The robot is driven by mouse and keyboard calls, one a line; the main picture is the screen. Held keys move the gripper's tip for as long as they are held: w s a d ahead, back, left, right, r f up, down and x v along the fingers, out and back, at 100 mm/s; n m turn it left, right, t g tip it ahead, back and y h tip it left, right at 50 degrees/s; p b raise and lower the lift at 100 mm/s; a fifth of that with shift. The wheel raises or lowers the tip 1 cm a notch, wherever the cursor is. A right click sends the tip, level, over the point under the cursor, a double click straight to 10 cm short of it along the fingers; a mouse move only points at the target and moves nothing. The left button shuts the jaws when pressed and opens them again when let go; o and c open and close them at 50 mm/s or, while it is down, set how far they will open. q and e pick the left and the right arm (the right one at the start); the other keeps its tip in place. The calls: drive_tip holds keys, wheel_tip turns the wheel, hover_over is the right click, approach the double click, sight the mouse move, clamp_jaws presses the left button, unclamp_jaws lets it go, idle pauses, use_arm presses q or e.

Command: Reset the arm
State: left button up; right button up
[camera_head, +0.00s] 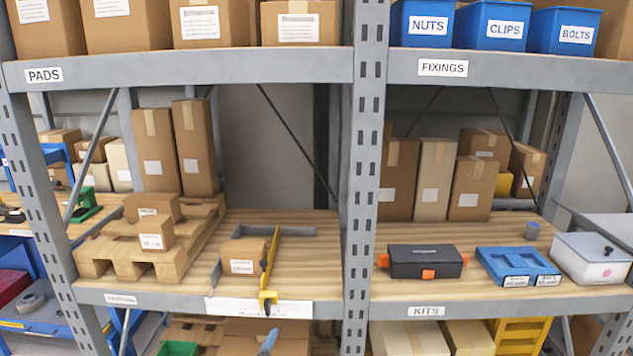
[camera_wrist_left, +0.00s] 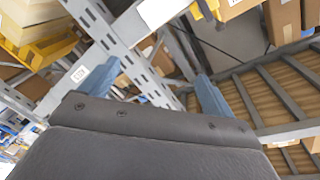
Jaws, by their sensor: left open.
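My left gripper (camera_wrist_left: 157,72) is open in the left wrist view, its two blue fingers spread apart with nothing held between them. In the head view a small blue piece, apparently a fingertip of this gripper (camera_head: 268,342), shows at the bottom edge, below the front edge of the middle shelf (camera_head: 180,298). The rest of the left arm is out of the head view. My right gripper is in neither view.
The middle shelf holds a wooden pallet (camera_head: 105,262) with small boxes, a carton (camera_head: 242,257) beside a yellow-edged frame (camera_head: 271,255), a black case (camera_head: 424,262), a blue tray (camera_head: 505,262) and a white box (camera_head: 592,260). A grey upright (camera_head: 362,180) divides the bays.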

use_arm(q)
drive_tip(key=s+a+f+n+g+y, duration=0.2)
drive_tip(key=s+a+f+n+g, duration=0.25)
drive_tip(key=s+f, duration=0.45)
drive_tip(key=s+a+f+n+g+b, duration=0.1)
drive_tip(key=s+f+g, duration=0.4)
drive_tip(key=s, duration=0.7)
drive_tip(key=s+a+f+n+g+b, duration=0.1)
drive_tip(key=s+f+n+g, duration=0.3)
drive_tip(key=s+f, duration=0.3)
drive_tip(key=s+g, duration=0.1)
drive_tip(key=s, duration=0.4)
drive_tip(key=shift+a+f+h, duration=0.25)
drive_tip(key=shift+a+h, duration=0.05)
drive_tip(key=shift+a, duration=0.1)
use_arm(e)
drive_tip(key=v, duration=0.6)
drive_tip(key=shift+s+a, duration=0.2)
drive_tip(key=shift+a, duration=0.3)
